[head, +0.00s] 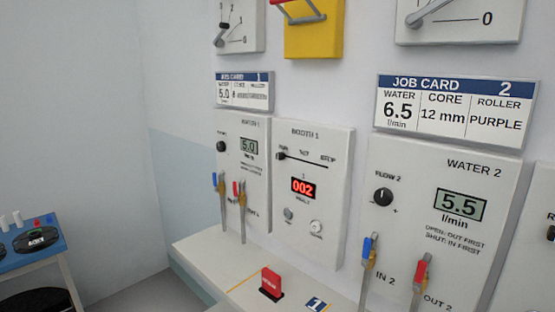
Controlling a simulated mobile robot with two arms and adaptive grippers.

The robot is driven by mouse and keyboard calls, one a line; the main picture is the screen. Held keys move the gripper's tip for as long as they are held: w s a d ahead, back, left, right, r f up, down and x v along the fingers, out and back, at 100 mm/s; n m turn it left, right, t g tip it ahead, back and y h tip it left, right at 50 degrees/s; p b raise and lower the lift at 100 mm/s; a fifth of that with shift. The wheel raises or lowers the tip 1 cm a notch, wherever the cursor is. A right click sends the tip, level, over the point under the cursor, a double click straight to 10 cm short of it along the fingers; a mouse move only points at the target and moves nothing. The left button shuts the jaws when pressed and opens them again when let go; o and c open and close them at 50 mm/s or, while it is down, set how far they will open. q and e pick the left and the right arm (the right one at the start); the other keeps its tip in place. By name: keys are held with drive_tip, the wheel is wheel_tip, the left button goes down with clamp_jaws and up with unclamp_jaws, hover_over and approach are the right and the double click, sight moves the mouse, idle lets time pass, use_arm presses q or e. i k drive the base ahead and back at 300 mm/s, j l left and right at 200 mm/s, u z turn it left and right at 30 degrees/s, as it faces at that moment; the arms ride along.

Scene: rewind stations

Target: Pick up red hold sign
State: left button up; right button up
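A small red sign (271,281) with a dark base stands on the pale ledge (222,265) below the wall panels. It carries small light lettering that is too small to read. It stands near an orange line on the ledge and to the left of a blue label marked 1 (317,304). Neither of my grippers shows in the head view.
Wall panels Water 1 (245,185), Booth 1 (330,220) and Water 2 (480,190) rise behind the ledge, with levers sticking out. A yellow box (314,38) hangs above. A blue-topped table (35,226) with small items stands at the left.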

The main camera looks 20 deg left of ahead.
sight(271, 289)
drive_tip(key=z, duration=0.45)
drive_tip(key=j+z, duration=0.3)
drive_tip(key=z, duration=0.15)
drive_tip(key=j+z, duration=0.3)
drive_tip(key=z, duration=0.15)
drive_tip(key=j+z, duration=0.3)
drive_tip(key=z, duration=0.15)
drive_tip(key=k+j+z, duration=0.2)
drive_tip(key=z, duration=0.25)
